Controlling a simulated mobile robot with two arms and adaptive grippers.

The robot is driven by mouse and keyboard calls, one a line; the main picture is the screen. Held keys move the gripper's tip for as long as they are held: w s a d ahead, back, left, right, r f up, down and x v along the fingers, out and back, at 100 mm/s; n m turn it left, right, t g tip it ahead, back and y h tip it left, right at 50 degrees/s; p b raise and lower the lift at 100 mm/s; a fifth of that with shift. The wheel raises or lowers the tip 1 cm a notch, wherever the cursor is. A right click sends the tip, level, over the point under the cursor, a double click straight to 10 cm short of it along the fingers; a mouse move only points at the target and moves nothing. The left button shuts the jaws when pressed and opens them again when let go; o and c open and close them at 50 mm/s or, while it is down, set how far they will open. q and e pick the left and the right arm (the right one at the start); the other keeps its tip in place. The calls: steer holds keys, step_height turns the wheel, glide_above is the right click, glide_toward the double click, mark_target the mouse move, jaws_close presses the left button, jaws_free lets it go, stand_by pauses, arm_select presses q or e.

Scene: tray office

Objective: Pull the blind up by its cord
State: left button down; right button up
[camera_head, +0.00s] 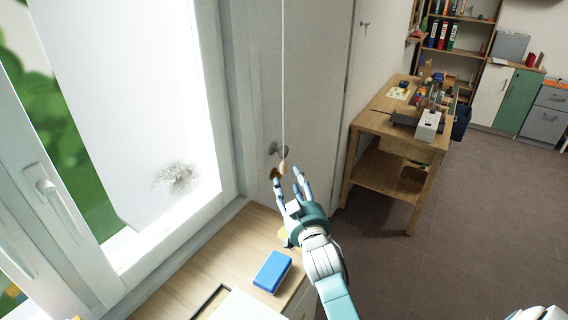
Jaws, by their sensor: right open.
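A thin white cord (283,90) hangs from the top of the view beside the window. A small wooden knob (282,167) is at its lower end. My right gripper (288,181) is open, with its fingertips just below and around the knob; I cannot tell whether they touch it. The blind (130,90) looks like a pale sheet in front of the window, with a mottled patch near its lower right. My left gripper does not show.
A wooden counter (185,270) below the window holds a blue box (272,271) close under my right arm. A wall panel stands behind the cord. A wooden workbench (375,123) and a shelf (470,50) stand further back. The floor (480,210) at right is clear.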

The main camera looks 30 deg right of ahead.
mark_target(286, 169)
steer(key=shift+w+d+r, duration=0.15)
steer(key=shift+w+r, duration=0.05)
steer(key=shift+w, duration=0.2)
steer(key=shift+w+d+r, duration=0.1)
steer(key=shift+w+r, duration=0.05)
steer(key=shift+w, duration=0.25)
steer(key=w, duration=0.1)
steer(key=w+d, duration=0.1)
steer(key=w+f+p, duration=0.1)
steer(key=w, duration=0.1)
steer(key=shift+d, duration=0.15)
steer(key=shift+f+x, duration=0.25)
steer(key=shift+x, duration=0.85)
steer(key=shift+r, duration=0.2)
steer(key=shift+w+f, duration=0.15)
steer(key=shift+c, duration=0.8)
steer(key=c, duration=0.9)
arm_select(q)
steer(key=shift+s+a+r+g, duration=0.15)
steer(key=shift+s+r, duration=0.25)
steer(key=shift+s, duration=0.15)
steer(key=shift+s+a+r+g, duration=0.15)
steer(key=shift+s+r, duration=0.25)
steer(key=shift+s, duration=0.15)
arm_select(e)
jaws_close()
